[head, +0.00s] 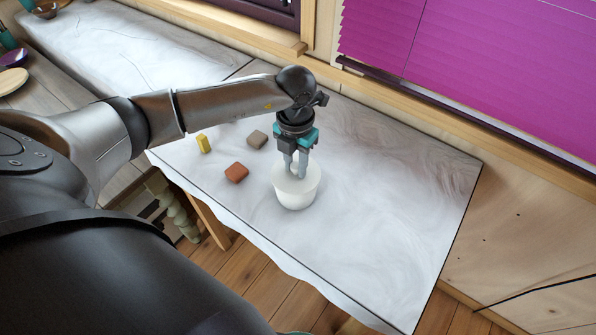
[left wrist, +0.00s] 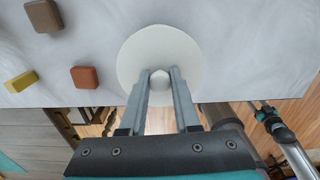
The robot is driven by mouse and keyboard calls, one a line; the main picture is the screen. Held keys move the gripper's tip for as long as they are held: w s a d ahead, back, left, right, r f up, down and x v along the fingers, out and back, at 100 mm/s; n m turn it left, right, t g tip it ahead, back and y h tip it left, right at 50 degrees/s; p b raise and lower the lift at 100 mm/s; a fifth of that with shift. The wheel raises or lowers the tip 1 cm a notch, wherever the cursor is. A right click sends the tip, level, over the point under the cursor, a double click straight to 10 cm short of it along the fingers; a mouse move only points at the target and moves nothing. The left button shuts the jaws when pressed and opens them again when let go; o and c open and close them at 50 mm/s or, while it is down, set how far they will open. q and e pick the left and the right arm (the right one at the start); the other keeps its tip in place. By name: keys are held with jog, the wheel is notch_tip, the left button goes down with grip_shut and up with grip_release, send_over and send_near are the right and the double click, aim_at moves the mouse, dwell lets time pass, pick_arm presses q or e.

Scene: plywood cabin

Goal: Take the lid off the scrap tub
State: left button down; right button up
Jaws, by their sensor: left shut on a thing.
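The white scrap tub (head: 294,200) stands upright on the marbled table. Its round white lid (left wrist: 140,54) lies over the tub's mouth in the left wrist view and hides the inside. A small pale knob (left wrist: 159,79) rises from the middle of the lid. My left gripper (head: 297,170) comes down from above, and its two fingers are shut on the knob. The left gripper also shows in the left wrist view (left wrist: 160,80) with one finger on each side of the knob. I cannot tell whether the lid is seated or slightly raised.
A yellow block (head: 204,144), a grey-brown block (head: 257,139) and a red-brown block (head: 236,173) lie left of the tub. The table (head: 390,210) is clear to the right. A wall with a purple blind (head: 480,60) stands behind it.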

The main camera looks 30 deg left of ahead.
aim_at(296, 164)
pick_arm(q)
jog(key=shift+w+r+p, duration=0.1)
jog(key=shift+r+p, duration=1.25)
jog(key=shift+r, duration=0.65)
